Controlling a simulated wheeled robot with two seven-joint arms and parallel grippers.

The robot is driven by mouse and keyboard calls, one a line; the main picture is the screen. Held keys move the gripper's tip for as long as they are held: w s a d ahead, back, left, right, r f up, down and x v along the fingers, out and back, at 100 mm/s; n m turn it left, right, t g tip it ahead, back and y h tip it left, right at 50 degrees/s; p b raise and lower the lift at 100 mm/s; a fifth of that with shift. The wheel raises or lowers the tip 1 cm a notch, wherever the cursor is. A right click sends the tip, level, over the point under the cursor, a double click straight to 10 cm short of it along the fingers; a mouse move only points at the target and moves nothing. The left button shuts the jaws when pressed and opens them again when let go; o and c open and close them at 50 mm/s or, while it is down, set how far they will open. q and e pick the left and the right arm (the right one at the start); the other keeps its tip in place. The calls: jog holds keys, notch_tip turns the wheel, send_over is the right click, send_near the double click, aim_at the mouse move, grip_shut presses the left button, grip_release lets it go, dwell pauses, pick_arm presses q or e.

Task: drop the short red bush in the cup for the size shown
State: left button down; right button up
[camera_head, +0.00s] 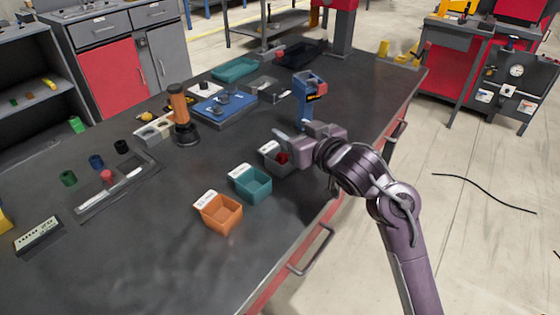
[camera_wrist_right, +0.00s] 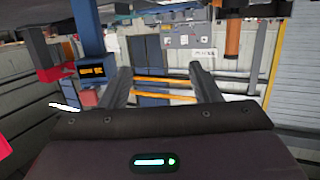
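My right gripper (camera_head: 290,135) is just above and behind the grey cup (camera_head: 270,163), pointing left. In the right wrist view its two fingers (camera_wrist_right: 162,88) stand apart with nothing between them. A red piece (camera_head: 282,158) shows inside the grey cup, partly hidden by the gripper; its length is hard to tell. A teal cup (camera_head: 252,187) and an orange cup (camera_head: 222,216) stand in a row with it, each with a small white label too small to read. Another red bush (camera_head: 107,177) stands at the long tray on the left. My left gripper is not in view.
Green (camera_head: 68,178), blue (camera_head: 96,162) and black (camera_head: 121,147) bushes stand by the tray (camera_head: 118,190). A blue post with an orange display (camera_head: 308,95) stands behind my gripper. The table's middle is clear.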

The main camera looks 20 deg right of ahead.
jog(key=shift+s, duration=0.1)
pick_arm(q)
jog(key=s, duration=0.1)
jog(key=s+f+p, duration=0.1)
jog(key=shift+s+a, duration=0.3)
pick_arm(e)
jog(key=v, duration=0.7)
jog(key=shift+s, duration=0.35)
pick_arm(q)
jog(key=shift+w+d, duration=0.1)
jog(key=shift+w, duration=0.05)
pick_arm(e)
jog(key=shift+d, duration=0.15)
